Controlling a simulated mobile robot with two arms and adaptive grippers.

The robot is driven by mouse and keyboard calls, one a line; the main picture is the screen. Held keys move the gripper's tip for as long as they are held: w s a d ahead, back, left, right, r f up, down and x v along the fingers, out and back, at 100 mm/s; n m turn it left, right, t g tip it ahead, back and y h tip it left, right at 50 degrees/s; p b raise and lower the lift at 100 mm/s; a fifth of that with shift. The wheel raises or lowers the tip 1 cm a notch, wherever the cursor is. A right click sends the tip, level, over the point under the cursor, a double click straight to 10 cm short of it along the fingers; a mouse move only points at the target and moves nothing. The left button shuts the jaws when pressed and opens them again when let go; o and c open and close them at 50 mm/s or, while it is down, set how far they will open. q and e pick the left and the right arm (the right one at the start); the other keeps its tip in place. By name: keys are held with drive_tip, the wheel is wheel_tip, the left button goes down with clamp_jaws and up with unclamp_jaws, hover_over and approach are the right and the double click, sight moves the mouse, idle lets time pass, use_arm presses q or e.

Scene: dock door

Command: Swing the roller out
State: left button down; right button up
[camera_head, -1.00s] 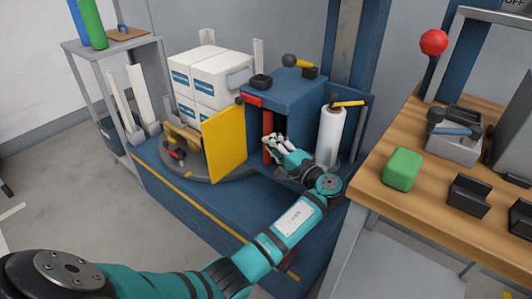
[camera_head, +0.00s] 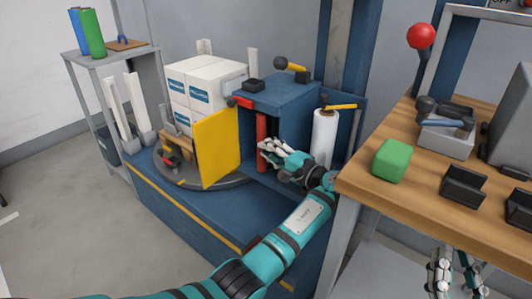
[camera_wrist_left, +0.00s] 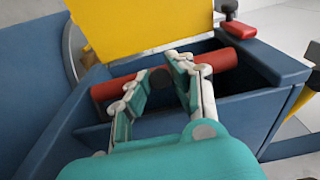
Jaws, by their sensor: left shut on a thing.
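The red roller (camera_head: 261,128) stands upright in the open front of the blue housing (camera_head: 285,97). The yellow door (camera_head: 217,148) is swung open to its left. My left gripper (camera_head: 266,152) reaches into the opening and is shut on the roller. In the left wrist view the fingers of my left gripper (camera_wrist_left: 160,85) lie across the roller (camera_wrist_left: 222,61), hiding its middle. The yellow door (camera_wrist_left: 140,22) shows behind it. My right gripper (camera_head: 454,274) hangs open and empty below the bench at the lower right.
White boxes (camera_head: 205,84) sit on the round turntable (camera_head: 205,183) behind the yellow door. A white film roll (camera_head: 325,137) stands right of the housing. The wooden bench (camera_head: 430,186) at the right bears a green block (camera_head: 391,160) and dark holders. Floor at the left is clear.

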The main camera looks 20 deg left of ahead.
idle(0.3)
use_arm(q)
drive_tip(key=c, duration=1.1)
unclamp_jaws()
drive_tip(key=shift+d, duration=0.1)
drive_tip(key=shift+c, duration=0.2)
drive_tip(key=shift+d, duration=0.1)
